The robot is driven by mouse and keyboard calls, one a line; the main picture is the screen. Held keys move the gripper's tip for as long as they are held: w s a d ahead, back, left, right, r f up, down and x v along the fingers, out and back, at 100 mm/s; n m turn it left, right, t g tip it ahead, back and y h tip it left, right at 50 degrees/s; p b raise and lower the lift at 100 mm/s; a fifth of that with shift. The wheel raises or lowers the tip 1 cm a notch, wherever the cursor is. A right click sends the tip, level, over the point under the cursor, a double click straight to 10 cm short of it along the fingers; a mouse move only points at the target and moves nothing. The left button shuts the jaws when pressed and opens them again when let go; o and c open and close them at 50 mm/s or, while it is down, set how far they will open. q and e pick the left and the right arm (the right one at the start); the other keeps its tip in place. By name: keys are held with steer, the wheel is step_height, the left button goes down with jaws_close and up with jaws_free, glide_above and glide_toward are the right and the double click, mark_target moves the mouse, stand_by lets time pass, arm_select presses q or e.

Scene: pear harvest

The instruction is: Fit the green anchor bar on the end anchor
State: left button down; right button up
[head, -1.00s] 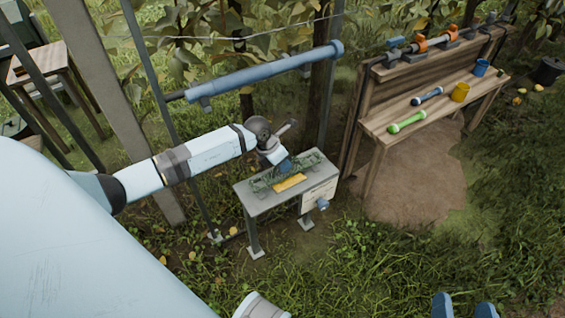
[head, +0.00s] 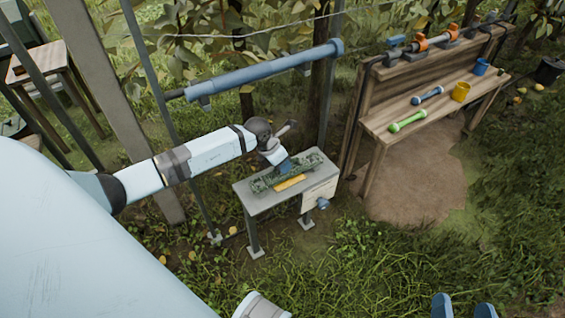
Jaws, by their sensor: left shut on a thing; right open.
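A light green bar with rounded ends (head: 407,121) lies near the front edge of the wooden bench, apart from both grippers. My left gripper (head: 286,168) is over the small grey stand (head: 262,204), with its blue fingers down at a dark green piece (head: 270,180) there. It is shut, apparently on this piece, but the contact is too small to see clearly. A yellow strip (head: 290,183) lies in front of the piece. My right gripper (head: 463,306) is open and empty at the bottom edge, over grass. I cannot tell which part is the end anchor.
The wooden bench (head: 375,128) also holds a blue bar (head: 427,96), a yellow cup (head: 461,92) and a blue cup (head: 481,66). A blue horizontal tube (head: 265,70) runs behind the stand. A post (head: 110,90) stands at left. Grass between stand and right gripper is clear.

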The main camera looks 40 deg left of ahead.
arm_select(q)
steer(key=shift+f+b, duration=0.4)
steer(key=shift+f, duration=0.25)
stand_by(0.4)
steer(key=c, duration=1)
jaws_free()
steer(key=shift+c, duration=0.2)
